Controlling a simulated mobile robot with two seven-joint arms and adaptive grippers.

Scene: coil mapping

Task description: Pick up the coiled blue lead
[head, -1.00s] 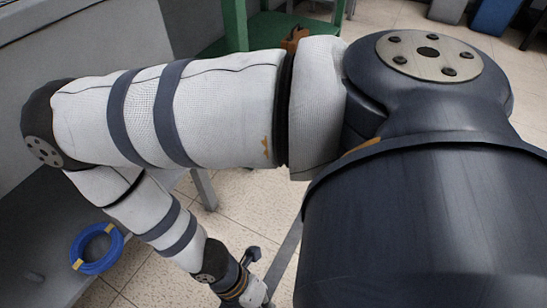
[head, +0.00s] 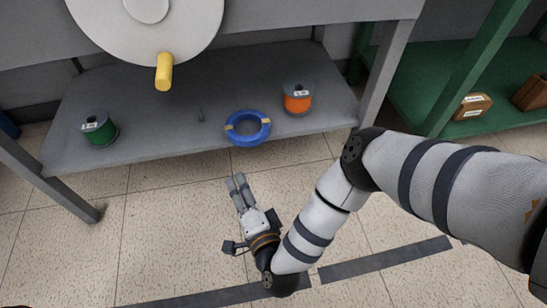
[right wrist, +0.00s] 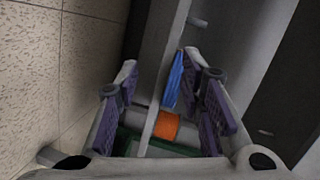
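The coiled blue lead (head: 247,141) lies flat as a ring with yellow ties on the grey lower shelf, near its front edge. It also shows edge-on in the right wrist view (right wrist: 173,78), beyond my fingers. My right gripper (head: 238,184) is in front of and a little below the shelf, pointing towards the lead. It is empty and apart from the lead. In the right wrist view my right gripper's (right wrist: 160,75) purple-padded fingers stand apart, with the shelf edge and lead seen between them. My left gripper is out of view.
On the grey shelf (head: 180,146), an orange spool (head: 297,98) stands right of the lead and a green spool (head: 99,129) far left. A white reel with a yellow handle (head: 164,72) hangs above. A green rack (head: 470,65) stands right. The floor in front is clear.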

